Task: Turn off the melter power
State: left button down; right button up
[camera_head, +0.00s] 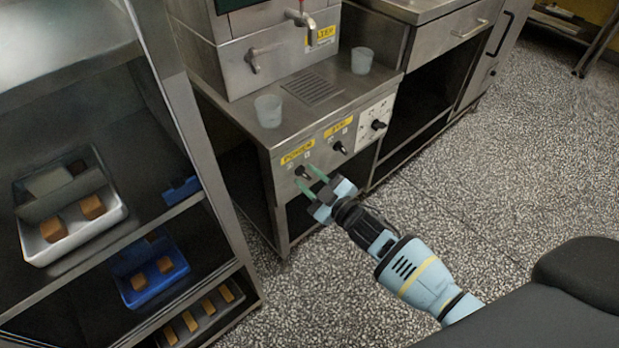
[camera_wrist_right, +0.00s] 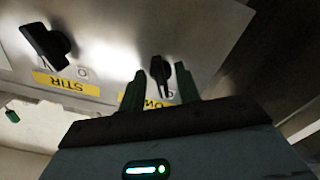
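The melter's steel front panel (camera_head: 322,160) has a black power knob (camera_head: 301,171) under a yellow label at its left end. My right gripper (camera_head: 306,175) is at this knob with its green fingers apart. In the right wrist view the power knob (camera_wrist_right: 160,70) stands between the two open fingertips of the right gripper (camera_wrist_right: 159,78), with a gap visible on each side. The yellow power label (camera_wrist_right: 157,103) is partly hidden behind the fingers. My left gripper is not in view.
The stir knob (camera_head: 340,148) sits right of the power knob and shows in the wrist view (camera_wrist_right: 45,45). A third knob (camera_head: 378,125) is on a white dial plate. Two cups (camera_head: 268,111) (camera_head: 362,60) stand on the counter. A shelf rack with trays (camera_head: 75,240) stands left.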

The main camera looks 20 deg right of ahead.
jog(key=p+v, duration=0.1)
jog(key=v, duration=0.6)
jog(key=shift+s+d, duration=0.15)
jog(key=shift+s, duration=0.15)
